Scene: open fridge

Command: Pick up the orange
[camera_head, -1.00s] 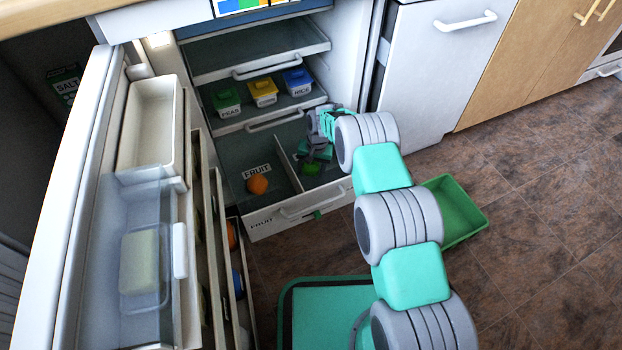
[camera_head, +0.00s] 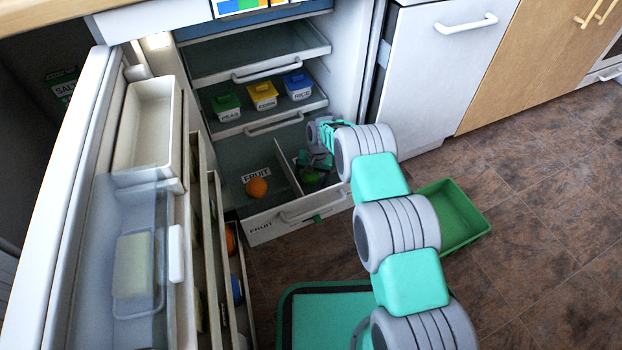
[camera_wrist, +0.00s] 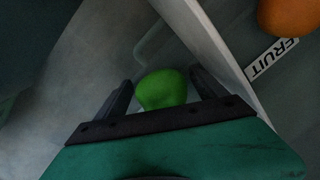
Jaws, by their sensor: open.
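The orange (camera_head: 257,187) lies in the left compartment of the pulled-out fruit drawer (camera_head: 262,232), beside a FRUIT label. It also shows at the top right corner of the wrist view (camera_wrist: 290,14), across the divider from my gripper. My gripper (camera_head: 313,172) is over the right compartment. In the wrist view my gripper (camera_wrist: 158,88) is open, with a green fruit (camera_wrist: 162,89) showing between or just below its fingers. I cannot tell whether the fingers touch it. The green fruit (camera_head: 311,178) is partly hidden by my gripper in the head view.
A white divider (camera_wrist: 228,60) separates the two compartments. Shelves above hold PEAS (camera_head: 226,106), CORN (camera_head: 263,95) and RICE (camera_head: 297,84) boxes. The open fridge door (camera_head: 75,200) stands at the left. A green tray (camera_head: 462,238) lies on the floor at the right.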

